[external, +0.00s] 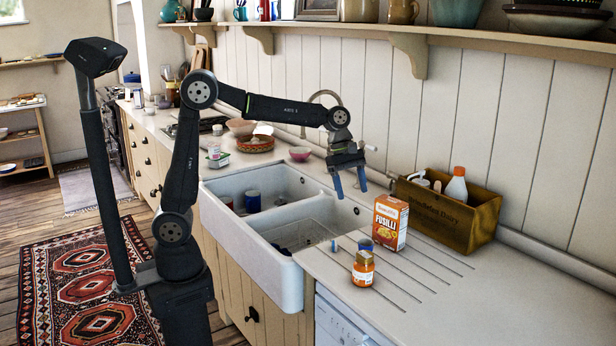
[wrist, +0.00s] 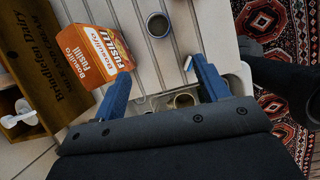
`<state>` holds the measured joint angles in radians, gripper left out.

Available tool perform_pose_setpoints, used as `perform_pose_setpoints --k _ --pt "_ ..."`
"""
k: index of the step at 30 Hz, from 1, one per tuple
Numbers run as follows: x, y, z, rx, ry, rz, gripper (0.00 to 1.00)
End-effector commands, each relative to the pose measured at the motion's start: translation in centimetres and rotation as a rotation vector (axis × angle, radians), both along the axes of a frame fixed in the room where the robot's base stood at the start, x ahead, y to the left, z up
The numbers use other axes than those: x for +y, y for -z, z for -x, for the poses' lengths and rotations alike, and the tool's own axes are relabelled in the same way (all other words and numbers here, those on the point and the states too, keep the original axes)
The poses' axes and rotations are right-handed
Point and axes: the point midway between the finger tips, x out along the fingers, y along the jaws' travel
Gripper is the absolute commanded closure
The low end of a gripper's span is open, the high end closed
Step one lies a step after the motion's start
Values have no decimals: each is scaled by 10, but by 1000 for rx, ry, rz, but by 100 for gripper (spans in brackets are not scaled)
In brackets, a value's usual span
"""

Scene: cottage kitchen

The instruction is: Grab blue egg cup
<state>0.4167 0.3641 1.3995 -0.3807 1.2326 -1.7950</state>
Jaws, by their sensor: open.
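A small blue cup (external: 365,244), which looks like the egg cup, stands on the ribbed drainboard just behind an orange jar (external: 363,268). In the wrist view, a small round cup (wrist: 157,25) with a dark grey inside stands upright beyond my fingertips and seems to be the same one. My gripper (external: 351,192) hangs fingers down above the back right of the sink, clear of the cup. Its two blue fingers (wrist: 160,67) are apart with nothing held between them.
An orange fusilli box (external: 390,222) stands right of the cup. A wooden crate (external: 455,222) with bottles is behind it. A small blue-and-white item (external: 334,245) lies left of the cup, by the sink (external: 290,268), which holds a blue mug (external: 252,200).

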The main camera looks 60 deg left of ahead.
Motion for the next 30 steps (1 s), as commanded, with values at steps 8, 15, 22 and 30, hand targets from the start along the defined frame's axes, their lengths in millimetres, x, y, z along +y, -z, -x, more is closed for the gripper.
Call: perform_pose_setpoints --k 8,15,22,30 --pt "-9 4 5 -217 504 -39 32" --pt "-16 7 8 -416 1011 -81 32" --pt "-24 9 12 -590 1504 -120 32" --pt "-33 12 16 -768 2083 -163 32"
